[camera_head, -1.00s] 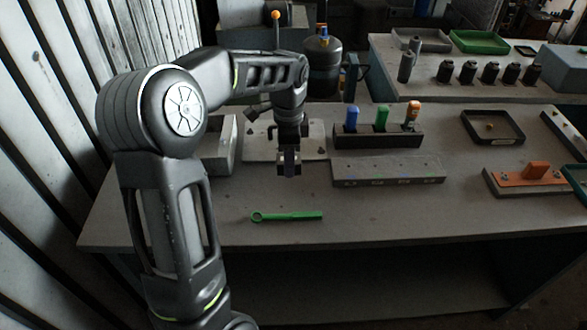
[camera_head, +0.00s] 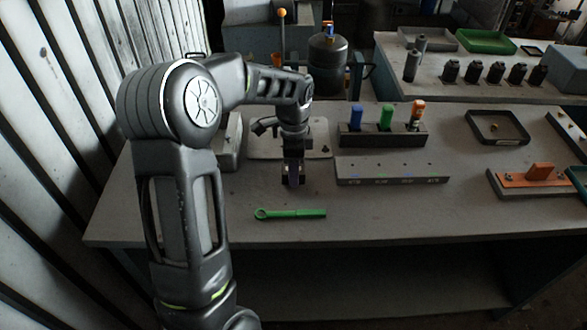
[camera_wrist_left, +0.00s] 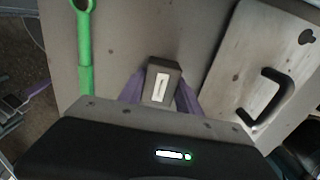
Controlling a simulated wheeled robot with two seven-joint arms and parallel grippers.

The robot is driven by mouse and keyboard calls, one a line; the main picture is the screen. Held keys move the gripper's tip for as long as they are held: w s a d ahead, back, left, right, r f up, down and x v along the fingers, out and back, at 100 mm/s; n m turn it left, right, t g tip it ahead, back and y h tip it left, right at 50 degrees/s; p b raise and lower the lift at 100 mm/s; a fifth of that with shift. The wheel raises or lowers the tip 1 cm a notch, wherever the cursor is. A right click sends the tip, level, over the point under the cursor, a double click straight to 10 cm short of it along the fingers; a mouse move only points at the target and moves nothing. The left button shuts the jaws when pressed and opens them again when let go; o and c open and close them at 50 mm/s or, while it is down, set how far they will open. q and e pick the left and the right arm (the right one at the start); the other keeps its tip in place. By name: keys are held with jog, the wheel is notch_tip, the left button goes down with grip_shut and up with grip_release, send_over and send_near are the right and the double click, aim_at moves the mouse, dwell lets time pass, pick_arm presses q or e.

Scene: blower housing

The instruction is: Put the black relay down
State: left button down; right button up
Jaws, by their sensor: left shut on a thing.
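The black relay (camera_wrist_left: 168,76), a small dark box with a white label, sits between the purple-padded fingers of my left gripper (camera_wrist_left: 160,94) in the left wrist view. In the head view my left gripper (camera_head: 293,178) points down over the workbench (camera_head: 190,215), behind the green wrench (camera_head: 290,214). It is shut on the relay, which is mostly hidden there by the fingers. I cannot tell whether the relay touches the bench top. My right gripper is not in view.
A pale plate with a black handle (camera_wrist_left: 268,95) lies beside the gripper. To the right stand a slotted grey block (camera_head: 392,172) and a rack (camera_head: 382,140) with blue, green and orange pieces. A dark tray (camera_head: 497,141) is farther right. Bare bench surrounds the wrench.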

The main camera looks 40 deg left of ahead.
pick_arm(q)
jog(key=shift+f, duration=0.2)
jog(key=c, duration=0.8)
grip_release()
jog(key=shift+r, duration=0.1)
jog(key=shift+c, duration=0.2)
notch_tip(320, 180, up, 12)
jog(key=shift+r+b, duration=0.15)
jog(key=shift+b, duration=0.2)
